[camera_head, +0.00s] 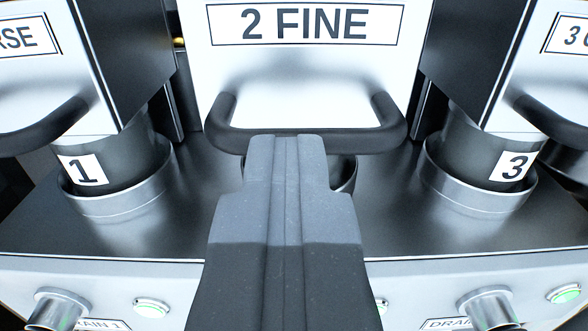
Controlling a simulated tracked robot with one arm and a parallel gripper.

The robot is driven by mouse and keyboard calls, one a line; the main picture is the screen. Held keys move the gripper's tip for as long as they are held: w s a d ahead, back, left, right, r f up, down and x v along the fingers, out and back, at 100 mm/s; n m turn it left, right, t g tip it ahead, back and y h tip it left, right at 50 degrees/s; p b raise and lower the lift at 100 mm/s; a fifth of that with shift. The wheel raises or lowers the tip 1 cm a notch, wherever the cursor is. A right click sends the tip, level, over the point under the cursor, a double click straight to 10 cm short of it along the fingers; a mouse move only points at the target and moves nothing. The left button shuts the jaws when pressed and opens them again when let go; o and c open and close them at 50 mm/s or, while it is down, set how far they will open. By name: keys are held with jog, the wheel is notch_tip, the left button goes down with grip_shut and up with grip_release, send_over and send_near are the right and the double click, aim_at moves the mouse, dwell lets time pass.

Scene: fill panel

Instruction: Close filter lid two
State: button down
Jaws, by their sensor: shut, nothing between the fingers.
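Filter lid two is a white panel (305,80) labelled "2 FINE" at the top middle, seen face-on. A black U-shaped handle (222,112) sticks out from its lower part. My gripper (285,138) is shut and empty in the middle of the view, its tips overlapping the lower bar of the handle. I cannot tell whether the tips touch the bar. My gripper hides most of the filter opening under the lid; only a bit of a round rim (346,174) shows to the right of the fingers.
Filter canister 1 (118,160) stands at left and canister 3 (478,160) at right, each in a metal collar with a handled panel above. Drain pipes (55,308) and lit green buttons (152,307) line the front face. Bare metal deck (395,215) lies between the canisters.

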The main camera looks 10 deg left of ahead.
notch_tip(320, 180, up, 5)
jog(key=p, duration=0.3)
jog(key=s+f+b, duration=0.1)
jog(key=s+f, duration=0.1)
jog(key=s, duration=0.2)
jog(key=s+d+f+b, duration=0.1)
jog(key=s+f, duration=0.1)
jog(key=s, duration=0.3)
jog(key=shift+d+f+t, duration=0.2)
jog(key=shift+f+t, duration=0.05)
jog(key=shift+t, duration=0.05)
jog(key=w+d+r+m+g+h+p, duration=0.2)
jog(key=w+d+r+p, duration=0.1)
jog(key=w+r+p, duration=0.4)
jog(key=w+a+r+p, duration=0.1)
jog(key=w+a+r, duration=0.5)
jog(key=a, duration=0.5)
jog(key=shift+w+r+n+g+p, duration=0.15)
jog(key=shift+w+n+g+p, duration=0.2)
jog(key=shift+w, duration=0.55)
